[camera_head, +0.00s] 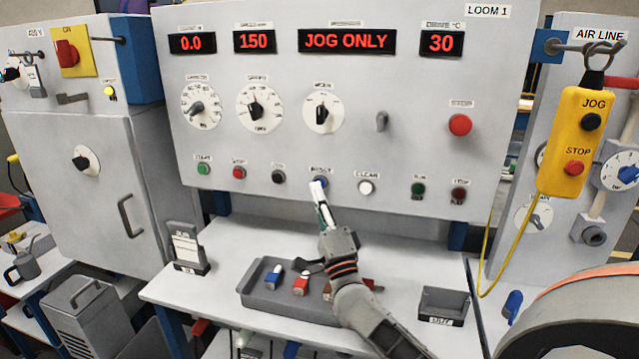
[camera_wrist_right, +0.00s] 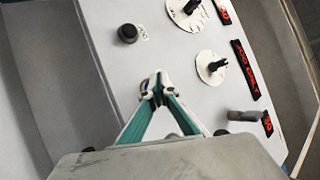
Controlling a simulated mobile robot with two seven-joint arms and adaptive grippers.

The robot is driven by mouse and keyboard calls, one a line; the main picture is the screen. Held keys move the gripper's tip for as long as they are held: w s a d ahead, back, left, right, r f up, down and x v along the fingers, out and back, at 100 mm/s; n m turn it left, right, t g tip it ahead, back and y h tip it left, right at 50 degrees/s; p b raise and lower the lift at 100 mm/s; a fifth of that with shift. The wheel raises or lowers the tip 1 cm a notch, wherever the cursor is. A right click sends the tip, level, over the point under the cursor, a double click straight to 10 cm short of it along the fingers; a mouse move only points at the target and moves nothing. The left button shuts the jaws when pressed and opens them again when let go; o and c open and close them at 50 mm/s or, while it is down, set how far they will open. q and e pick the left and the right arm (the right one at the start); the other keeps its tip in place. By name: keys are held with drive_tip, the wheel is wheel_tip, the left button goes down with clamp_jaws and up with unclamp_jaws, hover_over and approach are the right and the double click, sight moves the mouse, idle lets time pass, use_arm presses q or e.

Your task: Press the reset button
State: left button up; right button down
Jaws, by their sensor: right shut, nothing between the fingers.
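The blue reset button (camera_head: 321,180) is in the lower row of the grey loom panel (camera_head: 285,125), under a small label that seems to read RESET. My right gripper (camera_head: 317,187) is shut and empty, its fingertips right at the button and partly covering it. I cannot tell whether they touch it or whether it is pushed in. In the right wrist view the closed fingertips (camera_wrist_right: 154,84) are close to the panel face, and the button is mostly hidden behind them. My left gripper is not in view.
A black button (camera_head: 278,176) and a white CLEAR button (camera_head: 366,187) flank the reset button. The displays (camera_head: 347,41) read 0.0, 150, JOG ONLY and 30. A grey tray (camera_head: 262,292) is on the bench below. A yellow jog pendant (camera_head: 575,140) hangs at right.

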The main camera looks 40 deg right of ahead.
drive_tip(key=shift+s+a, duration=0.15)
drive_tip(key=shift+a, duration=0.05)
drive_tip(key=s+a+p, duration=0.1)
drive_tip(key=s+a, duration=0.2)
drive_tip(key=shift+s+a+p, duration=0.15)
drive_tip(key=shift+a+p, duration=0.25)
idle(0.3)
idle(2.3)
